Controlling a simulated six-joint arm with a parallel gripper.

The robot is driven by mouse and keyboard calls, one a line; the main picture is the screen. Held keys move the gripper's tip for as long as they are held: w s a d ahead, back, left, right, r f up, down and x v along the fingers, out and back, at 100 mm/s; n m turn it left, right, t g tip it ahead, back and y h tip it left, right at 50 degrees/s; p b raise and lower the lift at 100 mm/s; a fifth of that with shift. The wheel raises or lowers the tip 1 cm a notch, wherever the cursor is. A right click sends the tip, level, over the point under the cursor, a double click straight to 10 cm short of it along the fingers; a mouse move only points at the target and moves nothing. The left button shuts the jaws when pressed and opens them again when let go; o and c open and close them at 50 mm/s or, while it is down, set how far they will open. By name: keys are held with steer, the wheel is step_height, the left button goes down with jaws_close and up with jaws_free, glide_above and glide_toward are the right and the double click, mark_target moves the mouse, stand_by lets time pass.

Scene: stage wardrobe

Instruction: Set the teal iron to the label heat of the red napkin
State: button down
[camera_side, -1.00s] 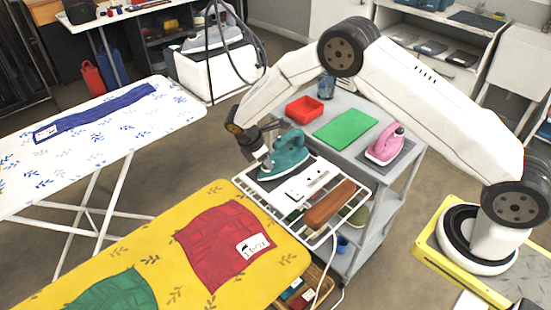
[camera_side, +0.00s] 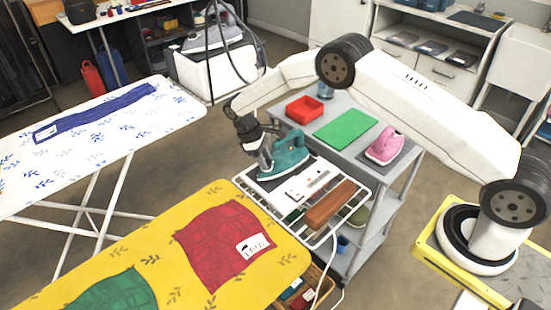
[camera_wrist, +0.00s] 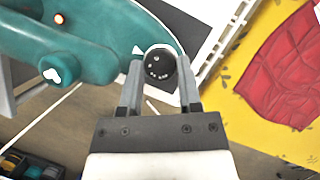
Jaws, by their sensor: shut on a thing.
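The teal iron (camera_side: 284,157) stands on the white wire rack at the end of the yellow ironing board. In the wrist view its teal body (camera_wrist: 90,35) fills the upper left, with a small lit orange-red light. My gripper (camera_side: 262,165) is at the iron's near left side. In the wrist view my gripper (camera_wrist: 159,75) is shut on the round black dial (camera_wrist: 158,62), which has pale dots. A white pointer mark lies beside the dial. The red napkin (camera_side: 222,245) lies flat on the yellow board with a white label (camera_side: 253,246); its marks are too small to read surely.
A brown wooden block (camera_side: 330,205) and a white power strip (camera_side: 305,184) lie on the rack (camera_side: 345,222). A pink iron (camera_side: 385,147), green mat (camera_side: 346,130) and red tray (camera_side: 304,108) are on the grey cart. A green cloth (camera_side: 115,292) lies on the yellow board.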

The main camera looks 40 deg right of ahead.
steer(key=shift+d+m+y, duration=0.1)
steer(key=shift+m+y, duration=0.3)
steer(key=shift+m, duration=0.8)
steer(key=shift+c, duration=1.4)
jaws_free()
steer(key=shift+w+r, duration=0.1)
steer(key=v, duration=0.7)
steer(key=shift+w+r, duration=0.2)
steer(key=shift+r, duration=0.05)
steer(key=shift+r, duration=0.1)
